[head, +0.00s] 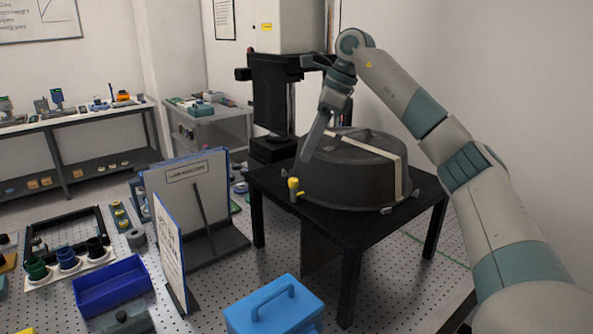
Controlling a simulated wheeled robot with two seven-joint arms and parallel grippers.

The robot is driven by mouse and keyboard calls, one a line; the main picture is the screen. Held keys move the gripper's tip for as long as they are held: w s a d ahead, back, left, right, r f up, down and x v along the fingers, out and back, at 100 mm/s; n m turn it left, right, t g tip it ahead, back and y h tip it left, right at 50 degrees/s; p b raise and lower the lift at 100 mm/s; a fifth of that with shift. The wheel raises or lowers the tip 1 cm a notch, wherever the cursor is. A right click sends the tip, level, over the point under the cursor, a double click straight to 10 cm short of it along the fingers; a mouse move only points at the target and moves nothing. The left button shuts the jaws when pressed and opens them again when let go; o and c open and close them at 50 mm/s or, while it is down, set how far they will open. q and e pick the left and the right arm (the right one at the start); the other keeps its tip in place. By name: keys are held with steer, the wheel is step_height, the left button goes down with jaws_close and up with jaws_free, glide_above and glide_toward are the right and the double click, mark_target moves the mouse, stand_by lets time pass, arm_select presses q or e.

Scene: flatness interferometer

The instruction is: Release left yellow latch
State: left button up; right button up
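A dark round domed cover (352,170) with a pale strap across it sits on a black table (330,222). The yellow latch (293,184) stands at the cover's left front edge, upright, with a small yellow piece at its base. My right gripper (306,158) reaches in from the right over the cover and points down. My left gripper is not in view.
A tall black instrument (272,95) stands behind the black table. Upright sign panels (188,190) stand left of it. A blue case (274,308) with a handle and a blue bin (112,287) are in front. A bench (75,135) lines the back left.

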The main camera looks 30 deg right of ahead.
mark_target(294, 179)
steer(key=p+x, duration=0.2)
steer(key=x, duration=0.6)
steer(key=shift+a+f, duration=0.1)
steer(key=shift+f, duration=0.15)
jaws_close()
